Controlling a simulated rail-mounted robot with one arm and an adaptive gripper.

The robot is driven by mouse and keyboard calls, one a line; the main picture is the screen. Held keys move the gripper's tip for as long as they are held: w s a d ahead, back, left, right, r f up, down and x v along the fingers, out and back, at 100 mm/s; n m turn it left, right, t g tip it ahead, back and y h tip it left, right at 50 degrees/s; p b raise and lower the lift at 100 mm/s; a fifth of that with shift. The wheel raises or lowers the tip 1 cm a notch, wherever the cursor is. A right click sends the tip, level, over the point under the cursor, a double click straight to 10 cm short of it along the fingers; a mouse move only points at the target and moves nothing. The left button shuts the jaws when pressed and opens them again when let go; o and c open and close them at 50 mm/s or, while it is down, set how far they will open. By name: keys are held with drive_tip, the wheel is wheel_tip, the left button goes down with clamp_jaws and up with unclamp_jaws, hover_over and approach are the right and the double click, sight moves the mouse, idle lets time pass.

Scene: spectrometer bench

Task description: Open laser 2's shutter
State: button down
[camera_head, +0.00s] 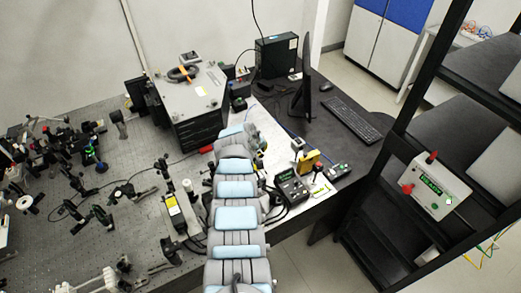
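My arm reaches up from the bottom middle over the right edge of the optical bench (135,190). Its far end is beside the big grey instrument box. My gripper is hidden or too small to make out there, and I cannot tell what it touches. A black laser-like module with a yellow label (175,212) sits on the bench just left of my arm. A black controller with a small lit display (291,190) stands right of my arm. I cannot read which unit is laser 2, and no shutter can be made out clearly.
The grey instrument box (195,95) stands behind the arm's end. A yellow box (308,160), monitor (305,85) and keyboard (352,119) are to the right. A white box with a green display (436,187) sits in the black rack. Optics crowd the left bench.

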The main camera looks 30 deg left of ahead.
drive_tip(key=shift+s, duration=0.1)
drive_tip(key=shift+s+a+f, duration=0.35)
drive_tip(key=shift+s, duration=0.2)
drive_tip(key=a+v, duration=0.3)
drive_tip(key=v, duration=0.9)
drive_tip(key=shift+s+r, duration=0.25)
drive_tip(key=shift+r, duration=0.15)
idle(0.4)
drive_tip(key=shift+w, duration=0.1)
idle(0.5)
